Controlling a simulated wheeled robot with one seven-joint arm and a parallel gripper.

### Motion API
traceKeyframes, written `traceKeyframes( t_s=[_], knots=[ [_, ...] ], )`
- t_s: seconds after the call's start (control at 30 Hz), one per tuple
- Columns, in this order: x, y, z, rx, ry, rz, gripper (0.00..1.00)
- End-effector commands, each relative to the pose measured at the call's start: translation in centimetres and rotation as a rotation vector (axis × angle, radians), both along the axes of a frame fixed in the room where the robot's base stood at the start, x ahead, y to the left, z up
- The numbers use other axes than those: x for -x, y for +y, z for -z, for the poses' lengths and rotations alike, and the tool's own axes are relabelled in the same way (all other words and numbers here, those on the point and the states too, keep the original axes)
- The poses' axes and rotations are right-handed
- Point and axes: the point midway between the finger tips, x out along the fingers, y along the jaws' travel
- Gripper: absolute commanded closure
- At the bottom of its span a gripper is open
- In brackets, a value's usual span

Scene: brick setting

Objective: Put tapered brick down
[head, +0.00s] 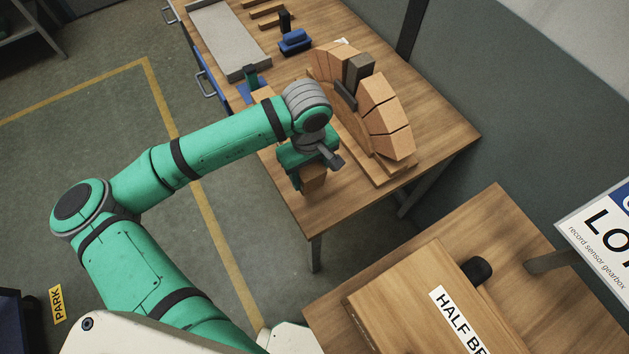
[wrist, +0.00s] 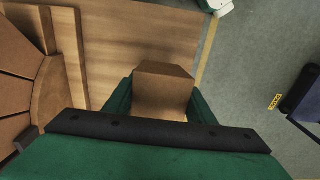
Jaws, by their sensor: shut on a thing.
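The tapered brick (wrist: 162,95) is orange-brown and sits between the two green fingers of my gripper (wrist: 160,105) in the wrist view. In the head view my gripper (head: 308,170) is over the near end of the wooden table, and the brick (head: 313,178) shows partly below it. My gripper is shut on the brick. The brick's lower end is mostly hidden, so I cannot tell whether it touches the table. The table (head: 340,205) has bare wood around the gripper.
An arch of tapered bricks (head: 388,115) on a wooden form stands just right of my gripper, with a dark grey block (head: 358,68) at its top. A grey tray (head: 225,40) and a blue tool (head: 295,41) lie farther back. The table's front edge is close.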

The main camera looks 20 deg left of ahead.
Motion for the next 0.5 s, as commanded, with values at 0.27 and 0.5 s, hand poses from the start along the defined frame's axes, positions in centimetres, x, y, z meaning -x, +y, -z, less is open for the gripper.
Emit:
traceKeyframes(
  t_s=[0.27,0.5],
  knots=[
    [-0.3,-1.2,1.5,0.001,0.001,0.001,0.81],
    [-0.3,-1.3,4.5,0.000,0.000,-0.003,0.81]
  ],
)
